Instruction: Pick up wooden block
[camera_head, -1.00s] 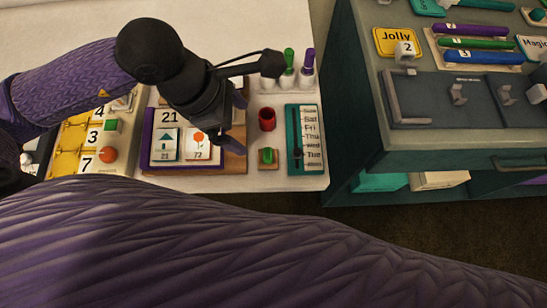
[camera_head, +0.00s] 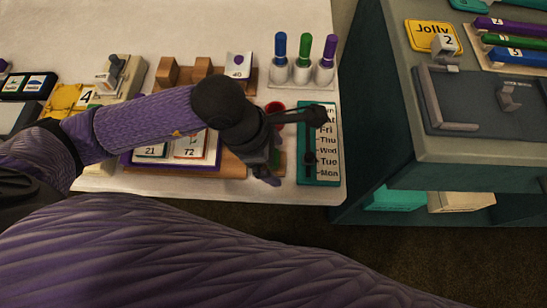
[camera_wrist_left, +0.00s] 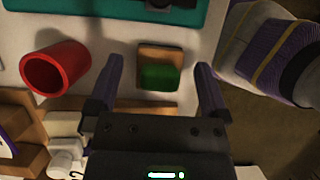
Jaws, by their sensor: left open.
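A small wooden block (camera_wrist_left: 174,54) with a green piece (camera_wrist_left: 160,77) on its near part lies on the white table in the left wrist view. My left gripper (camera_wrist_left: 160,85) is open, with its two purple fingers on either side of the block and nothing held. I cannot tell how high the fingers are above the table. In the head view my left gripper (camera_head: 268,172) hangs over the table's front right part and hides most of the block. My right gripper is not in view.
A teal day board (camera_head: 319,178) lies to the right in the head view. Several capped pens (camera_head: 304,48) stand behind. A dark green cabinet (camera_head: 400,150) stands right of the table.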

